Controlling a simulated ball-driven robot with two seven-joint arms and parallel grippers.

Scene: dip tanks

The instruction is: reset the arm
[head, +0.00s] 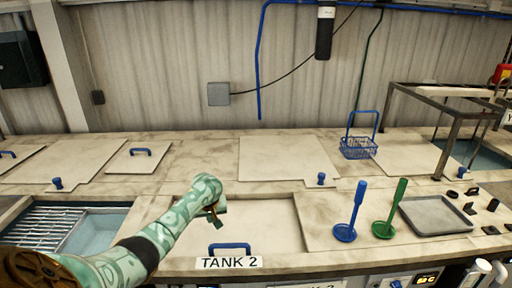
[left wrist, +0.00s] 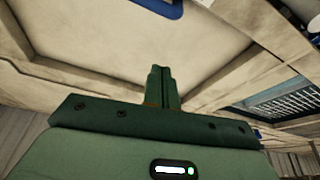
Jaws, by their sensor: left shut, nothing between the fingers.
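My left gripper (head: 215,212) hangs above the tank 2 lid, a little above and left of its blue handle (head: 230,249). My left arm, in a green patterned sleeve, comes in from the lower left. In the left wrist view the two green fingers (left wrist: 161,88) are together with nothing between them. Part of a blue handle (left wrist: 160,8) shows at the top of that view. The tank 2 lid (head: 262,225) lies flat over its tank. My right gripper is not in view.
An open tank with a rack (head: 45,228) is at the left. A blue tool (head: 350,215) and a green tool (head: 392,210) stand upright beside a grey tray (head: 435,214). A blue wire basket (head: 358,148) sits behind. A metal frame (head: 443,130) rises at the right.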

